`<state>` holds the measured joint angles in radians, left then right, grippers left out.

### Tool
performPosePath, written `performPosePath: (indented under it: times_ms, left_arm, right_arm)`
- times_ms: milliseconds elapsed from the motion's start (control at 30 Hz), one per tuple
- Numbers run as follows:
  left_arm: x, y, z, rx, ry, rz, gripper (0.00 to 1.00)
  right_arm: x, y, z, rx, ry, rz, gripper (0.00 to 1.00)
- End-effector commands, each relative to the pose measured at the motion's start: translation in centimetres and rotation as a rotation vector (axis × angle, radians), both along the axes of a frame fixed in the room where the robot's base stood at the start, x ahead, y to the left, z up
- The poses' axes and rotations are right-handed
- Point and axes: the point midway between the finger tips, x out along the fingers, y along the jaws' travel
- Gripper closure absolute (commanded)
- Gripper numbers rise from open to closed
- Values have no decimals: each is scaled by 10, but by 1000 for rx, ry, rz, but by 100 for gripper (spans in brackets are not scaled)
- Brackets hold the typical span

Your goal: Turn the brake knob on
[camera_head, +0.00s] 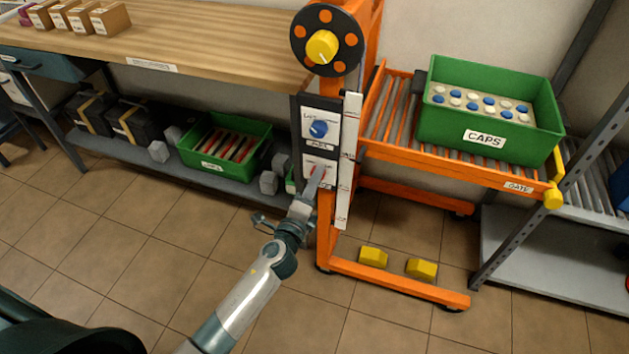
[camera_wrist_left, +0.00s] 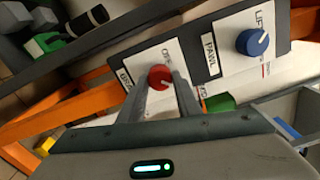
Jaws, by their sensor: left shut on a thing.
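The red brake knob (camera_wrist_left: 160,77) sits on a white plate on the dark upright panel. In the wrist view it is between the two fingertips of my left gripper (camera_wrist_left: 161,84), which is shut on it. A white mark shows on the knob; its exact setting is hard to tell. "OFF" is printed above the knob, and the lettering on the right is partly hidden by a finger. In the head view my left gripper (camera_head: 317,182) reaches up to the lower plate (camera_head: 312,166) and covers part of the knob. My right gripper is not in view.
A blue knob (camera_head: 318,129) labelled PAWL is just above on the same panel. A yellow hub (camera_head: 322,47) on a dark disc tops the orange frame (camera_head: 395,285). A green CAPS crate (camera_head: 480,137) stands on rollers at right. A wooden bench (camera_head: 200,45) is at left.

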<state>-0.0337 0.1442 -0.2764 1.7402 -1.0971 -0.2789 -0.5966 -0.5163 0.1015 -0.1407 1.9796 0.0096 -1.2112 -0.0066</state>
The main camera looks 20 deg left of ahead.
Motion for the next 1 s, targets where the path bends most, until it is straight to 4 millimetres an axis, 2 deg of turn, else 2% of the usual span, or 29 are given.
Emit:
performPosePath:
  times_ms: [200, 233, 300, 733, 867, 1000]
  left_arm:
    - [0, -1, -1, 2, 0, -2, 92]
    - [0, -1, -1, 1, 0, -2, 65]
    - [0, -1, -1, 1, 0, -2, 51]
    - [-4, 0, -1, -1, 0, -1, 51]
    - [-13, 0, -1, -1, 1, -1, 51]
    - [-32, 1, -1, -1, 2, 0, 51]
  right_arm:
    - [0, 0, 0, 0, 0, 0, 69]
    - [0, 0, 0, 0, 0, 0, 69]
    - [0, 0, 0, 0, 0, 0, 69]
    - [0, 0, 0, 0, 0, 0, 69]
    - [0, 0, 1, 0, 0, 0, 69]
    - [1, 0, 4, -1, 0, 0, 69]
